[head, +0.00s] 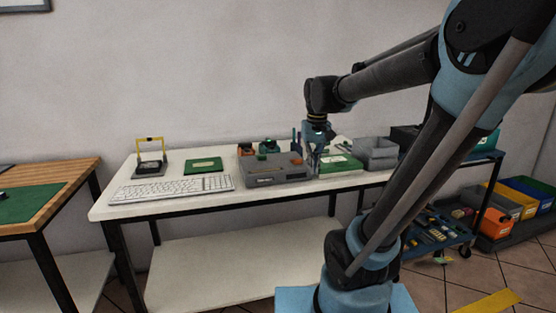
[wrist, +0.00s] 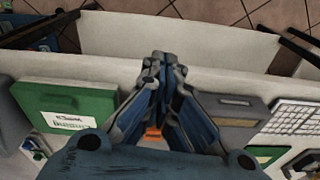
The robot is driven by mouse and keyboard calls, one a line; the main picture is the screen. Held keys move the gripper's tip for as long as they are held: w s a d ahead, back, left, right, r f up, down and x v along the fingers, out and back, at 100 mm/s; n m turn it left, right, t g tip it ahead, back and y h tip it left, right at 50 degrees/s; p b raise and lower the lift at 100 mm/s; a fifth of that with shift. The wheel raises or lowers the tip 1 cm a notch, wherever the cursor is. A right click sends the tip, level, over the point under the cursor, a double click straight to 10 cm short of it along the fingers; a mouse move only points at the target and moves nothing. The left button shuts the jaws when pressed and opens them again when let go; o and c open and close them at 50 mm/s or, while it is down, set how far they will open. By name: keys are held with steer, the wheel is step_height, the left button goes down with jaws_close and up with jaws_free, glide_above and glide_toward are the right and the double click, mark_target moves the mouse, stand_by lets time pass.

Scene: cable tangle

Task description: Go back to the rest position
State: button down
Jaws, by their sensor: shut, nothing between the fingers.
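My gripper (head: 314,171) hangs pointing down over the front part of the white table (head: 130,203), between a grey device box (head: 270,180) and a green box (head: 338,164). In the wrist view my gripper (wrist: 160,58) has its fingertips together, with nothing seen between them. The green box with a white label (wrist: 68,121) is left of the fingers there, and the grey box (wrist: 232,107) is right of them. My arm reaches across the right side of the head view and hides part of the table's right end.
A white keyboard (head: 172,190), a green board (head: 204,164) and a yellow-framed fixture (head: 150,164) stand on the left of the table. Grey bins (head: 375,154) stand at its right. A blue cart (head: 489,185) and coloured bins (head: 525,200) are further right. A wooden bench (head: 62,175) is at left.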

steer(key=s+d+f+m+t, duration=0.1)
steer(key=s+d+f, duration=0.3)
steer(key=s+f, duration=0.35)
steer(key=s+d+f+m, duration=0.1)
steer(key=s+d+f, duration=0.2)
steer(key=s+f, duration=0.45)
steer(key=w+a+r+n+t, duration=0.1)
steer(key=w+a+r+t, duration=0.15)
steer(key=w+r, duration=0.65)
steer(key=w+a+r+n+t, duration=0.1)
steer(key=w+a+r, duration=0.4)
steer(key=w, duration=0.6)
steer(key=w+a+r+t+y, duration=0.1)
steer(key=w+a+r, duration=0.3)
steer(key=w, duration=0.3)
steer(key=w+a+r+n+t, duration=0.1)
steer(key=w+a+r, duration=0.3)
steer(key=w, duration=0.2)
steer(key=w+a+r+t+y, duration=0.1)
steer(key=w+a+r, duration=0.25)
steer(key=w, duration=0.35)
glide_above(272, 147)
step_height(272, 147, down, 7)
steer(key=shift+d+r, duration=0.1)
step_height(272, 147, down, 3)
steer(key=shift+w+f, duration=0.1)
steer(key=shift+f, duration=0.65)
